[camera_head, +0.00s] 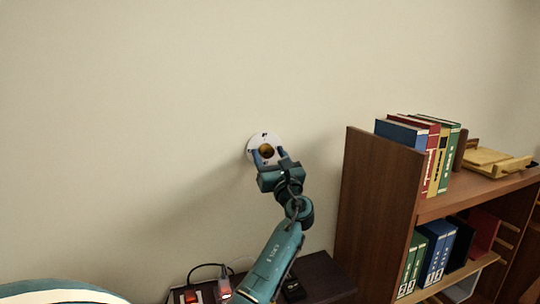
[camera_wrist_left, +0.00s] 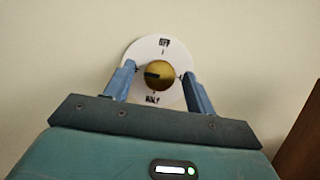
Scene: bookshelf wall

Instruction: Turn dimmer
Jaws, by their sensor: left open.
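The dimmer is a round white plate (camera_head: 264,137) on the wall with a brass knob (camera_head: 266,151) at its middle. In the left wrist view, the knob (camera_wrist_left: 160,75) has a dark pointer mark on its left side. Black lettering shows on the plate (camera_wrist_left: 142,57) above and below the knob. My left gripper (camera_head: 267,156) is at the dimmer, with its two blue fingers open on either side of the knob. In the left wrist view, the fingers of my left gripper (camera_wrist_left: 157,80) stand apart from the knob. My right gripper is not in view.
A brown bookshelf (camera_head: 375,190) with several books (camera_head: 420,150) and a yellow wooden object (camera_head: 490,162) stands to the right. A low dark cabinet (camera_head: 325,280) with a power strip (camera_head: 215,291) is below. The wall left of the dimmer is clear.

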